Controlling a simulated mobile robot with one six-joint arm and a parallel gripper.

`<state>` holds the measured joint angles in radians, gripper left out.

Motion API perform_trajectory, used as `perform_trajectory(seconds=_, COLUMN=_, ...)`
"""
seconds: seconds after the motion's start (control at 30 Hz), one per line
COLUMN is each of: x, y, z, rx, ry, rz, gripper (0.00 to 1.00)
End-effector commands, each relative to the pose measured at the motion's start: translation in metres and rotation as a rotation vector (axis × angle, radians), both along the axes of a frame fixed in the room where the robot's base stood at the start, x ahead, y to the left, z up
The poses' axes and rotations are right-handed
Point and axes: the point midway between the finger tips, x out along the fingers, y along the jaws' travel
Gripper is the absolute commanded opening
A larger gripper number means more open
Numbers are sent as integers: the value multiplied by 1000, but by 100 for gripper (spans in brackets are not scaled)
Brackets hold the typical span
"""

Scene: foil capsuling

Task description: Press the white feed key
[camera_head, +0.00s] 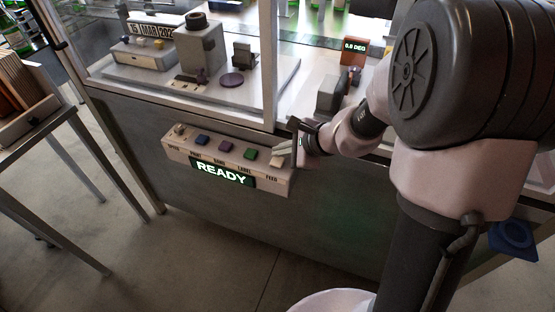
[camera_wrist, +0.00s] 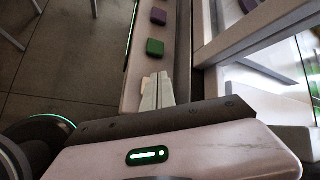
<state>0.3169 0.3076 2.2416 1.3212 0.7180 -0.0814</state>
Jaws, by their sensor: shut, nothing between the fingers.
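The white feed key (camera_head: 278,161) is the pale key at the right end of the control panel (camera_head: 181,153), above the label FEED. A green key (camera_head: 250,153), a purple key (camera_head: 226,146) and a blue key (camera_head: 202,140) sit in a row to its left. My gripper (camera_head: 281,148) is shut and empty, its tips close to the white key; I cannot tell whether they touch. In the wrist view the pale fingers (camera_wrist: 158,88) lie together just below the green key (camera_wrist: 155,47) and purple key (camera_wrist: 158,16).
A lit display (camera_head: 222,174) under the keys reads READY. Open floor lies in front, with a side table (camera_head: 45,125) at left.

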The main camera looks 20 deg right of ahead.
Motion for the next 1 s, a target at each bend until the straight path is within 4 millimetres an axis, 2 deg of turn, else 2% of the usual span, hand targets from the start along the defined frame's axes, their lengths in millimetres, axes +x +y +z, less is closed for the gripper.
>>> perform_trajectory(seconds=0.3, x=0, y=0, z=-10, rx=0, ry=-1, rz=-1, gripper=0)
perform_trajectory(seconds=1.0, x=0, y=0, z=-12, rx=0, ry=0, rz=0, gripper=0)
